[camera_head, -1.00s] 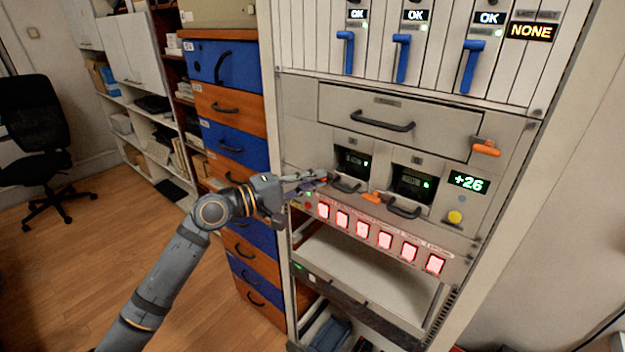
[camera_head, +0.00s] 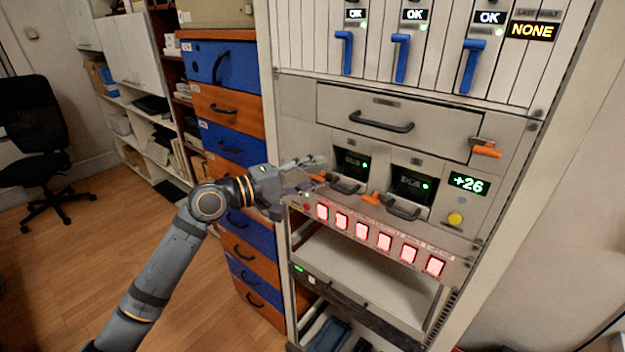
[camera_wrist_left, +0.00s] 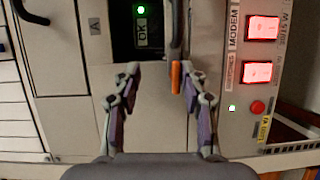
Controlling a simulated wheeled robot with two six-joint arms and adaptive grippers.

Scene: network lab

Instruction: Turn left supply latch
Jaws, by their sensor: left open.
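The left supply latch is a small orange lever (camera_head: 318,178) at the lower left of the left supply unit (camera_head: 352,161), beside that unit's dark handle (camera_head: 346,187). In the left wrist view the orange latch (camera_wrist_left: 176,78) lies between the fingertips, nearer the right finger, just below the handle (camera_wrist_left: 176,30). My left gripper (camera_head: 312,174) is open at the latch, its fingers spread on either side of it; it also shows in the wrist view (camera_wrist_left: 164,74). I cannot tell whether a finger touches the latch. My right gripper is not in view.
The right supply has its own orange latch (camera_head: 371,198) and handle (camera_head: 404,210). Below runs a row of lit red buttons (camera_head: 361,230). A drawer (camera_head: 395,117) with an orange latch (camera_head: 485,149) is above. Blue and orange drawers (camera_head: 225,105) stand left of the rack.

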